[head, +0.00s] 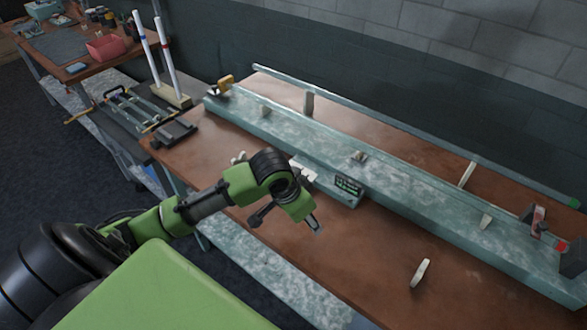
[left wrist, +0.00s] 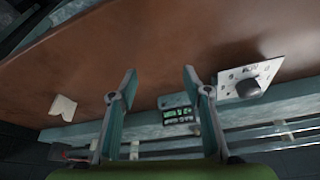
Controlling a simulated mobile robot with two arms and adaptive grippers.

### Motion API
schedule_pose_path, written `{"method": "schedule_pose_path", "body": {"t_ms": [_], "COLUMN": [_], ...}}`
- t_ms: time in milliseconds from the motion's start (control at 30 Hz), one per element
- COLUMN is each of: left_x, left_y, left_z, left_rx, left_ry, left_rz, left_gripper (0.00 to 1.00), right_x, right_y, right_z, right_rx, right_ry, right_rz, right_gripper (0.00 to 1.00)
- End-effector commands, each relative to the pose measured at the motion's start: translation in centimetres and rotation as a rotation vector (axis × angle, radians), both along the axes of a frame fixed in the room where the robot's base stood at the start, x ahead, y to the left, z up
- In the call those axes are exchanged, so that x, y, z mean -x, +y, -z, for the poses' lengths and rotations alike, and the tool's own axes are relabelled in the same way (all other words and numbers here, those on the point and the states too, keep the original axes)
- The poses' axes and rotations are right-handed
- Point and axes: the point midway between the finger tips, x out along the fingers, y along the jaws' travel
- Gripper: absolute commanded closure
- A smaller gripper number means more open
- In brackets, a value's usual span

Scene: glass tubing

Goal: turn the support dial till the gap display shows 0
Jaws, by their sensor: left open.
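The support dial (left wrist: 248,88) is a grey round knob on a white marked plate (left wrist: 270,72), right of my left gripper's fingers in the left wrist view. In the head view the plate (head: 303,170) is partly hidden by my left wrist. The gap display (head: 348,185) is a small dark panel with green characters on the front of the long bench. It also shows between my fingers in the left wrist view (left wrist: 178,115); its reading is too small to make out. My left gripper (head: 287,220) is open and empty, apart from the dial. My right gripper is not in view.
A long, mottled green bench with a rail (head: 400,122) runs across the brown table (head: 345,245). A small pale block (head: 420,272) stands on the table at the front right. A rack with two white tubes (head: 170,95) stands at the back left. The table's front is mostly clear.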

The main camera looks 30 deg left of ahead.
Motion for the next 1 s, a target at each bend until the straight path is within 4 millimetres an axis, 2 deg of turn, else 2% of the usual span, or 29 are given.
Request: {"method": "schedule_pose_path", "body": {"t_ms": [33, 200, 300, 467, 567, 667, 1000], "left_x": [-2.1, -6.0, -7.1, -7.8, -8.1, -8.5, -11.2], "left_y": [2.5, 8.9, 11.5, 13.4, 13.5, 13.4, 13.1], "left_z": [-1.8, -7.0, -9.5, -11.4, -11.0, -9.9, -3.3], "left_rx": [-0.021, -0.018, -0.004, 0.013, 0.017, 0.017, 0.015], "left_ry": [-0.009, -0.009, -0.012, -0.016, -0.013, -0.011, -0.011], "left_rz": [-0.033, -0.159, -0.225, -0.277, -0.283, -0.281, -0.280], "left_gripper": [0.55, 0.55, 0.55, 0.55, 0.55, 0.55, 0.55], "right_x": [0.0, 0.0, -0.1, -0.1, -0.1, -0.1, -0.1], "right_y": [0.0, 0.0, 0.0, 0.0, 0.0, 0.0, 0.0], "right_z": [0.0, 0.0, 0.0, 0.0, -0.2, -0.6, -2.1], "right_rx": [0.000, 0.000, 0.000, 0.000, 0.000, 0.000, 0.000], "right_ry": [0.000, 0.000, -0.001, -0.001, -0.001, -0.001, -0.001], "right_rz": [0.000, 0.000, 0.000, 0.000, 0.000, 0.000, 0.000], "right_gripper": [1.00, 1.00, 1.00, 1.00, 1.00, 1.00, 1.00]}}
